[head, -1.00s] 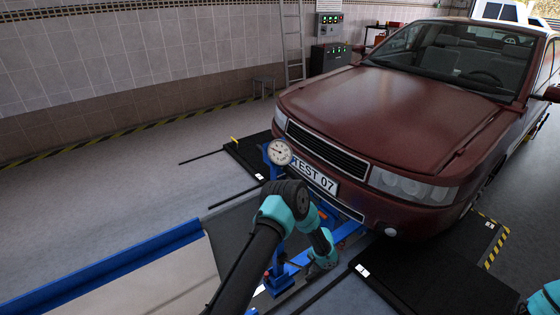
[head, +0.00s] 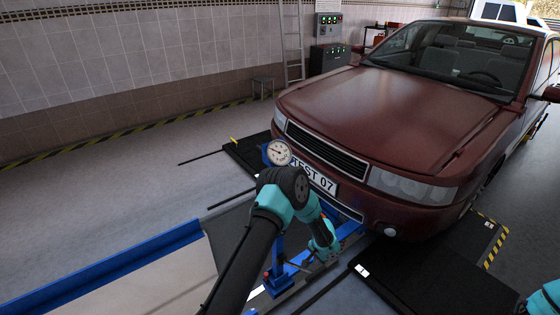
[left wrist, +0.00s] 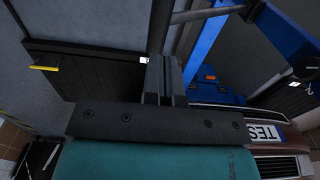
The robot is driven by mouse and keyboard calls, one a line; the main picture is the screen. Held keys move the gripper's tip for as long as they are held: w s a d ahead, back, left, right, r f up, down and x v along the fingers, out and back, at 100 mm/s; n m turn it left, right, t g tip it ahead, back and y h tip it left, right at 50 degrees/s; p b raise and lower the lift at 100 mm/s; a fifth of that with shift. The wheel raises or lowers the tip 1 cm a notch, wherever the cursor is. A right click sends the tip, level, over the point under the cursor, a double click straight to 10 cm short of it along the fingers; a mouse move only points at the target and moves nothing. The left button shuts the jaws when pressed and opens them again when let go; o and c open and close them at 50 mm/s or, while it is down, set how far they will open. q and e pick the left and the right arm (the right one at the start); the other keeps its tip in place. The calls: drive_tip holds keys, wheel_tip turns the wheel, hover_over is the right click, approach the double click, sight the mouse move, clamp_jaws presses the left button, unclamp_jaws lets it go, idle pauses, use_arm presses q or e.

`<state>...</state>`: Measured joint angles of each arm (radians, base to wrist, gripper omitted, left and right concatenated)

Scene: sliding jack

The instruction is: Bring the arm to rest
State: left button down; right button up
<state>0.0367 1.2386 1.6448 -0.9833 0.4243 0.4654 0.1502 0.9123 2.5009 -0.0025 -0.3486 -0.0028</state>
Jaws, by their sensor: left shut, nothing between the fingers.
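The blue sliding jack, with a round white gauge (head: 278,152) on top, stands in front of the dark red car (head: 400,110). My left arm's black and teal wrist covers part of the jack. My left gripper (head: 328,254) is beside the wrist, above the jack's blue beam, and looks small there. In the left wrist view its dark fingers (left wrist: 165,70) are together with nothing between them. Blue jack parts (left wrist: 205,55) show beyond the fingers to the right, apart from them as far as I can tell. My right gripper is out of view.
Black platforms (head: 440,275) lie under the car, with yellow-black striped edges. A blue rail (head: 110,268) borders the pit at the lower left. A control cabinet (head: 328,55), a ladder (head: 292,45) and a stool (head: 263,85) stand at the back wall. The left floor is clear.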

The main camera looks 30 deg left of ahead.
use_arm(q)
drive_tip(key=s+a+r+n+h, duration=0.1)
drive_tip(key=s+r+n, duration=0.1)
drive_tip(key=s, duration=0.8)
drive_tip(key=s+a+r+n+h, duration=0.1)
drive_tip(key=s+r, duration=0.3)
drive_tip(key=s, duration=0.6)
drive_tip(key=s+a+r+n+h, duration=0.1)
drive_tip(key=s+r+n, duration=0.2)
drive_tip(key=s, duration=0.8)
drive_tip(key=shift+n+t+h, duration=0.4)
